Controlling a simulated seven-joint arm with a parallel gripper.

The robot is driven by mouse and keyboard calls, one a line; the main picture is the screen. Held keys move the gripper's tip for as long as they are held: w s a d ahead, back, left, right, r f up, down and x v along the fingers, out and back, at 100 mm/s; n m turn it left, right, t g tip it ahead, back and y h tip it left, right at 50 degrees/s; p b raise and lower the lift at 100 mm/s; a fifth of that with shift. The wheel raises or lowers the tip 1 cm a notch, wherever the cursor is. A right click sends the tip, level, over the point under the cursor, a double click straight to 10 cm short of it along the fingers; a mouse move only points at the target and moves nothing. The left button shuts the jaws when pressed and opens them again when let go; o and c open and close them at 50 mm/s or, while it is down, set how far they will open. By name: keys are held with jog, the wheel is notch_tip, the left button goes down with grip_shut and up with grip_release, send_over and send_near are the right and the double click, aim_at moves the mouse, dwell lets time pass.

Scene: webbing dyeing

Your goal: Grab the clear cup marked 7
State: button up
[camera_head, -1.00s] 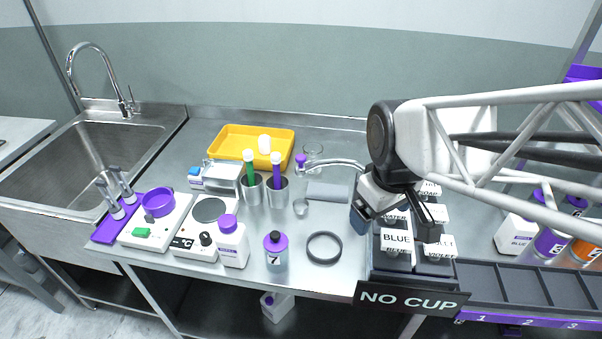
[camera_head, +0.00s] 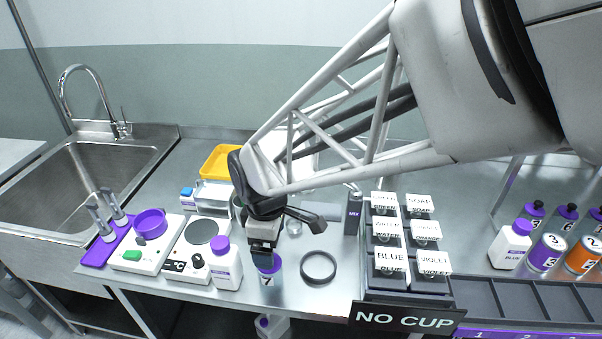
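The clear cup marked 7 (camera_head: 268,275) stands upright on the metal counter near its front edge. Purple shows near its top, and the black 7 faces me. My gripper (camera_head: 264,257) points down right over it and hides its top. I cannot tell whether the fingers touch the cup or how far apart they are.
A white bottle with a purple cap (camera_head: 226,268) stands close on the left. A dark ring (camera_head: 318,267) lies to the right. Beyond it are the labelled boxes (camera_head: 391,262) and the NO CUP sign (camera_head: 405,318). My arm covers the counter's back middle.

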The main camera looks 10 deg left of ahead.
aim_at(271, 275)
jog(key=shift+a+f, duration=0.1)
jog(key=shift+a, duration=0.15)
jog(key=shift+f, duration=1.3)
jog(key=shift+w+a+f, duration=0.1)
jog(key=shift+f, duration=2.5)
jog(key=c, duration=1.4)
